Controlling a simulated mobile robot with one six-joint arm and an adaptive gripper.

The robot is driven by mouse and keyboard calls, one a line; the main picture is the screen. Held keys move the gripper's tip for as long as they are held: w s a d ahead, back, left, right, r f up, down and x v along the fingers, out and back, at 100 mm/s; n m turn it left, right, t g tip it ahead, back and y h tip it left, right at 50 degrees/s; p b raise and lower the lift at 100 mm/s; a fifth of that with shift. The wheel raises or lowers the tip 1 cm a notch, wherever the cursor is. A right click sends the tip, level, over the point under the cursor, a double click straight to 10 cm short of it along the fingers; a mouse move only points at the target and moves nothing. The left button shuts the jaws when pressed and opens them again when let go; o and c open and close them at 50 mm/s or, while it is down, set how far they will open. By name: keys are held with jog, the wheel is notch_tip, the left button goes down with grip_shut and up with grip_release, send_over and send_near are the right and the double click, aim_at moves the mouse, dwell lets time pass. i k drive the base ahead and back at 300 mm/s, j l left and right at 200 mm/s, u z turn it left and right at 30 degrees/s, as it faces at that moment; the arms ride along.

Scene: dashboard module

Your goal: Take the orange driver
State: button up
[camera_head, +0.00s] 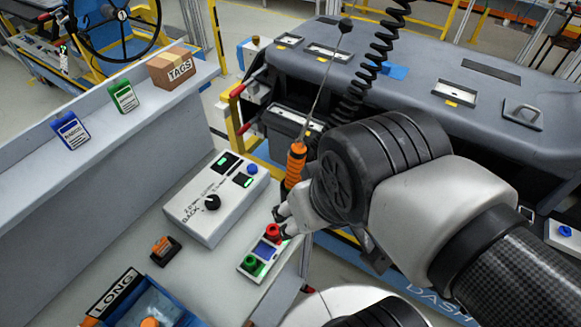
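The orange driver (296,163) is upright and tilted slightly right, with its orange handle low. A long thin grey shaft rises from it to a dark knob in front of the dashboard module. My gripper (283,211) is at the lower end of the handle, just beyond the bench edge, and appears shut on it. The wrist hides part of the fingers and the handle's bottom, so the exact grip is hard to see. No other support for the driver is visible.
A red-and-green button box (261,254) is close below my gripper. A white dial box (214,197) and a small black holder with an orange piece (165,248) are on the bench. A coiled black cord (374,67) hangs by the dashboard module (450,62). A blue LONG bin (172,300) is at the lower left.

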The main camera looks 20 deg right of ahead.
aim_at(297, 157)
jog(key=k+l+z, duration=0.2)
jog(key=k, duration=0.2)
jog(key=k+l+z, duration=0.2)
jog(key=k, duration=0.2)
jog(key=k+l+z, duration=0.2)
jog(key=k, duration=0.2)
